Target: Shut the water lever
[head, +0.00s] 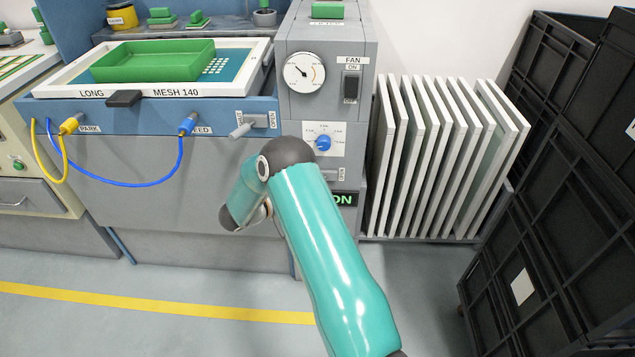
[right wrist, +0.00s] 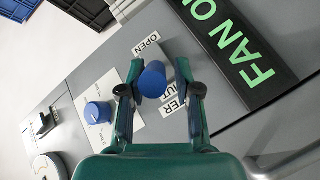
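The water lever (right wrist: 153,80) shows in the right wrist view as a short blue rounded handle on the grey panel. The OPEN label (right wrist: 147,43) is just beyond it; the WATER and SHUT labels (right wrist: 173,104) are on the near side, partly covered. My right gripper (right wrist: 159,66) is open, with its two dark fingers on either side of the lever and gaps visible beside it. I cannot tell whether either finger touches it. My left gripper is in neither view.
A blue dial knob (head: 323,142), fan switch (head: 352,86) and gauge (head: 304,72) sit above on the same column. A grey lever (head: 241,130) with SHUT and OPEN labels is to the left. White frames (head: 430,160) and black crates (head: 550,200) stand right.

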